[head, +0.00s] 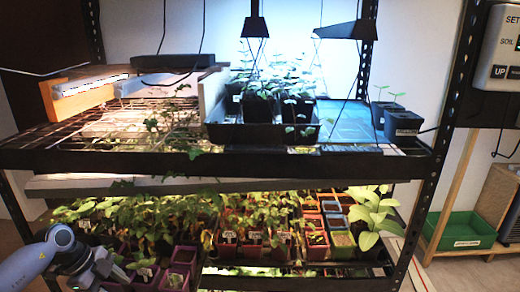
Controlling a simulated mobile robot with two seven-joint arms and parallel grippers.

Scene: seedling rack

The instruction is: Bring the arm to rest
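My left arm (40,258) comes in at the lower left corner. Its gripper (98,272) is in front of the lower shelf, close to the potted seedlings at the left. The fingers are dark and small against the pots, and I cannot tell whether they are open or shut or touch a pot. My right arm and gripper are not in view.
A black rack (300,168) holds a tray of seedlings (262,133) and two small pots (402,124) above. Several potted seedlings (255,245) crowd the lower shelf. A green bin (462,228) and a control box (503,50) are at the right.

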